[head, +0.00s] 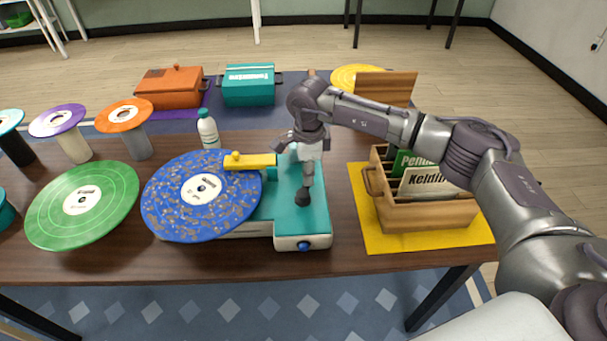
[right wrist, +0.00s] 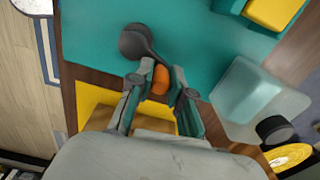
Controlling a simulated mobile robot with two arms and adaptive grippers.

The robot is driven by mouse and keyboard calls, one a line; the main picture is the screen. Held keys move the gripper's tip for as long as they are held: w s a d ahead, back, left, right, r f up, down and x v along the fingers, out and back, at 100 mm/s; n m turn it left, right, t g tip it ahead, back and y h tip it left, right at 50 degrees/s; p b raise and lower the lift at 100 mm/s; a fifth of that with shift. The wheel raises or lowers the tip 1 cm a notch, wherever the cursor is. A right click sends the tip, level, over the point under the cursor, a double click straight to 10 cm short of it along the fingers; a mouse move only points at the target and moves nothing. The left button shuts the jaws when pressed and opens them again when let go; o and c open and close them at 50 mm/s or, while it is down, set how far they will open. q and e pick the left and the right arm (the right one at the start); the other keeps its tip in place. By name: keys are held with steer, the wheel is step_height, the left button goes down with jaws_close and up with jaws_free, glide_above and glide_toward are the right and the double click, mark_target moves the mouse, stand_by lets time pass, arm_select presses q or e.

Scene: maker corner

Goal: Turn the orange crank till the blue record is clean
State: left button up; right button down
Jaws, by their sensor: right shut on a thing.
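The blue record (head: 225,215) lies flat on the left of a teal and white cleaning machine (head: 315,215). Brown specks cover much of its blue surface, around a pale label. A yellow arm (head: 250,161) reaches over its far right edge. The crank's dark hub and arm (head: 304,197) are on the machine's top. They also show in the right wrist view (right wrist: 137,42). My right gripper (head: 308,160) is shut on the orange crank handle (right wrist: 160,80), which sits between its fingers. The head view hides this handle. My left gripper is not in view.
A green record (head: 105,210) lies left of the blue one. A white bottle (head: 208,130) stands behind. A wooden crate (head: 430,212) of sleeves sits on a yellow mat (head: 375,235) at right. Orange (head: 170,90) and teal (head: 248,88) boxes stand farther back.

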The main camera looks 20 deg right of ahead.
steer(key=m, duration=0.2)
steer(key=s+d+m, duration=0.1)
steer(key=m, duration=0.2)
steer(key=shift+s+d+m+b, duration=0.15)
steer(key=shift+s+m+b, duration=0.15)
steer(key=shift+b, duration=0.1)
steer(key=m, duration=0.2)
steer(key=s+m, duration=0.1)
steer(key=m, duration=0.1)
steer(key=shift+s+d+m, duration=0.1)
steer(key=shift+s+m, duration=0.1)
steer(key=shift+m, duration=0.1)
steer(key=m, duration=0.1)
steer(key=s+m, duration=0.1)
steer(key=m, duration=0.1)
steer(key=shift+s+m+b, duration=0.1)
steer(key=shift+m+b, duration=0.2)
steer(key=shift+b, duration=0.05)
steer(key=shift+s+a+m, duration=0.15)
steer(key=shift+s+m, duration=0.05)
steer(key=shift+m, duration=0.55)
steer(key=shift+s+a+m, duration=0.2)
steer(key=shift+s+m, duration=0.05)
steer(key=shift+m, duration=0.55)
steer(key=shift+s+a+m, duration=0.15)
steer(key=shift+s+m, duration=0.05)
steer(key=shift+m, duration=0.55)
steer(key=c, duration=1.1)
jaws_free()
steer(key=shift+o, duration=0.2)
